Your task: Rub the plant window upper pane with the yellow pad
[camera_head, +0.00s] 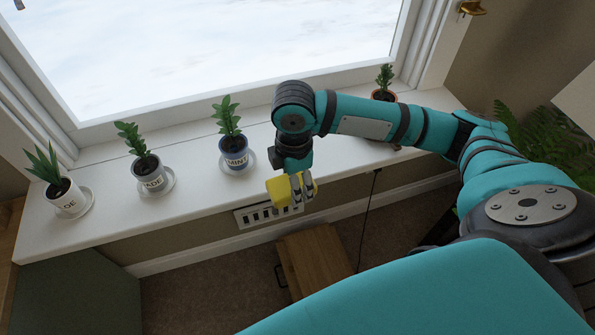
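The yellow pad (278,192) is at the front edge of the white sill, in my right gripper (303,190). The fingers are closed against the pad, and part of it is hidden behind them. The gripper points down, just in front of the sill. The window pane (230,45) is behind the sill, bright and pale, with snowy-looking ground beyond it. Its top is cut off by the frame. The pad is apart from the glass. My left gripper is not in view.
Potted plants stand along the sill (200,190): the left pot (66,199), the JADE pot (150,177), the blue MINT pot (233,155) near my gripper, and a terracotta pot (384,95) partly behind my arm. A wooden stool (314,262) stands below. A brass handle (472,9) is upper right.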

